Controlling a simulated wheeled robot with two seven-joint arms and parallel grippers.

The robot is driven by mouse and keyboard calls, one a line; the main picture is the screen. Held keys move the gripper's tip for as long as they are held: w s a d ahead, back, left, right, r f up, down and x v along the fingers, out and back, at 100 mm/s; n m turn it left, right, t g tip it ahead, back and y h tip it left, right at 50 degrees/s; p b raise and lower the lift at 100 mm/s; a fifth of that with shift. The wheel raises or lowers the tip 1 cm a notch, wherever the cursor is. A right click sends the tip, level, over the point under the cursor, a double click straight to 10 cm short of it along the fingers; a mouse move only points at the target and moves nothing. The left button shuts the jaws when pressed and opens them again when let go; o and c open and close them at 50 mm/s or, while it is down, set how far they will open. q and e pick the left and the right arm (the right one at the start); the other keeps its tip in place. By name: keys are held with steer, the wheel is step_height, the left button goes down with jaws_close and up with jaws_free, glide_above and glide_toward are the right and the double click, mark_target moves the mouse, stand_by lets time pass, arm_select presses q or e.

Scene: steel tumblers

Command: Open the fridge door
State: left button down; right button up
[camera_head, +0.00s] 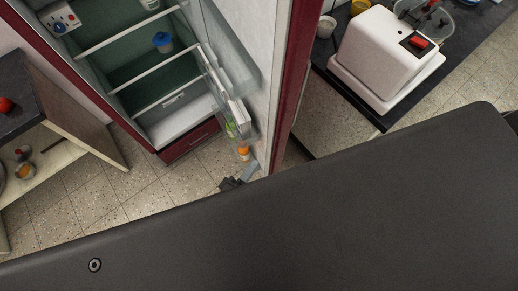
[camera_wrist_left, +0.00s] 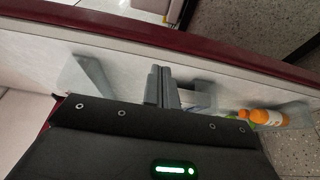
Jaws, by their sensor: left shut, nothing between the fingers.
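In the left wrist view the door's red edge (camera_wrist_left: 160,33) runs across the top. My left gripper (camera_head: 240,182) is low at the door's inner side. It is shut and empty, and its fingers (camera_wrist_left: 163,80) point at the white inner panel; I cannot tell whether they touch it. My right gripper is not in view.
An orange bottle (camera_wrist_left: 265,117) sits in a door bin near the left gripper. A blue-topped cup (camera_head: 162,41) is inside the fridge. A counter with a white appliance (camera_head: 385,50) is at right, and a shelf unit (camera_head: 85,135) at left. Tiled floor (camera_head: 150,185) lies between.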

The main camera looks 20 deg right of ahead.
arm_select(q)
steer(key=shift+s+a+b, duration=0.3)
steer(key=shift+s+a, duration=0.8)
steer(key=shift+s, duration=0.3)
